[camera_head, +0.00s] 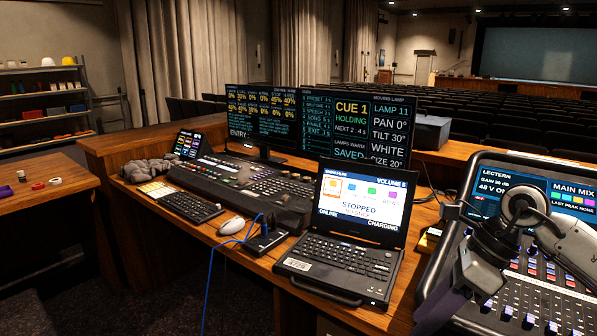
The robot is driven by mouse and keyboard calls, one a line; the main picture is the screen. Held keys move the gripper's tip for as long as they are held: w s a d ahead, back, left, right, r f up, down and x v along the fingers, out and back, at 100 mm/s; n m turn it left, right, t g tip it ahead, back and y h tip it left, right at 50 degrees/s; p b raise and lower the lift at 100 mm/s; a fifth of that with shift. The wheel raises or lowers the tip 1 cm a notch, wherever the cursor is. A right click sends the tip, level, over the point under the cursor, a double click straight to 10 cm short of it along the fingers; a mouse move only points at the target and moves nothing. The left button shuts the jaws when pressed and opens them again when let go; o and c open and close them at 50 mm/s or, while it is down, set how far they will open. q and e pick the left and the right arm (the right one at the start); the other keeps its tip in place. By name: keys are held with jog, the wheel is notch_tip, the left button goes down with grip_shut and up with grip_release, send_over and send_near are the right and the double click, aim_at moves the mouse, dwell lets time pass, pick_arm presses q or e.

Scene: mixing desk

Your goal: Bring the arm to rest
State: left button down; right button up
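My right arm comes in from the right edge, over the sound mixing desk (545,300). Its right gripper (462,297) hangs low over the left side of that desk, seen from above and behind. Dark finger parts show there, but the fingertips and the gap between them are not clear. My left gripper is not in view.
A laptop (345,262) reading STOPPED stands open left of my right gripper. Further left are a lighting console (245,182), a mouse (231,226), a keyboard (190,206) and a small box with a blue cable (266,240). Two monitors (355,125) stand behind.

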jog(key=s+a+m+t+y, duration=0.2)
jog(key=a+m+y, duration=0.4)
jog(key=a, duration=0.5)
jog(key=s+a+m+t+y, duration=0.2)
jog(key=a+m+y, duration=0.4)
jog(key=a, duration=0.4)
jog(key=w+d+f+m+t+h, duration=0.1)
jog(key=d+f+m+t+h, duration=0.5)
jog(key=m, duration=0.6)
jog(key=w+d+f+m+t+h, duration=0.1)
jog(key=d+f+m+t+h, duration=0.25)
jog(key=f+m+t, duration=0.55)
jog(key=s+d+f+m+g+h, duration=0.2)
jog(key=s+f+m+g, duration=0.3)
jog(key=s+f, duration=0.4)
jog(key=s+d+f+m+g+h, duration=0.2)
jog(key=s+f+m+g, duration=0.4)
jog(key=s+f, duration=0.3)
jog(key=shift+s+d+f+m+h, duration=0.3)
jog(key=shift+s+m+h, duration=0.15)
jog(key=shift+m+h, duration=0.35)
jog(key=shift+a, duration=0.1)
